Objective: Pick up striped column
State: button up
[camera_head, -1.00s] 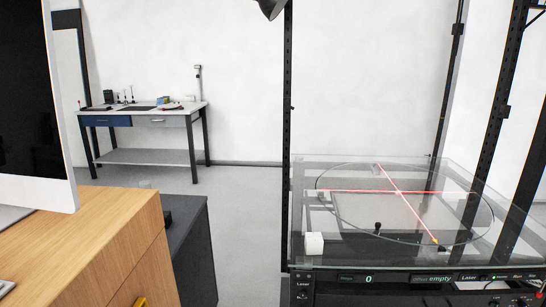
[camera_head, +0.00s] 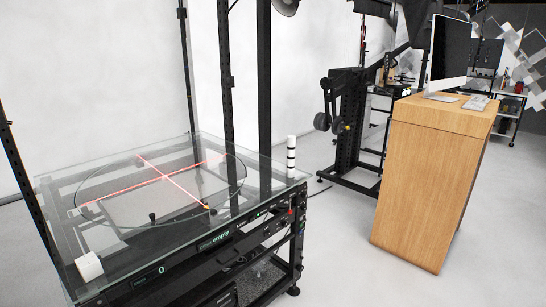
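The striped column (camera_head: 291,156), white with dark bands, stands upright on the right corner of the glass-topped turntable rig (camera_head: 135,264). It is outside the round glass disc (camera_head: 215,178), close to a black upright post. My gripper is not in view.
A white cube (camera_head: 89,267) sits at the front left corner of the glass top. Red laser lines cross on the disc, and a display reads "empty". Black posts (camera_head: 226,80) rise around the rig. A wooden cabinet (camera_head: 430,170) with a monitor (camera_head: 450,50) stands at right. Floor between them is clear.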

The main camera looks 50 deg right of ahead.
aim_at(291, 139)
jog(key=z, duration=4.65)
jog(key=i, duration=0.1)
jog(key=u, duration=2.95)
jog(key=k, duration=0.95)
jog(key=u, duration=0.15)
jog(key=i, duration=0.85)
jog(key=z, duration=0.05)
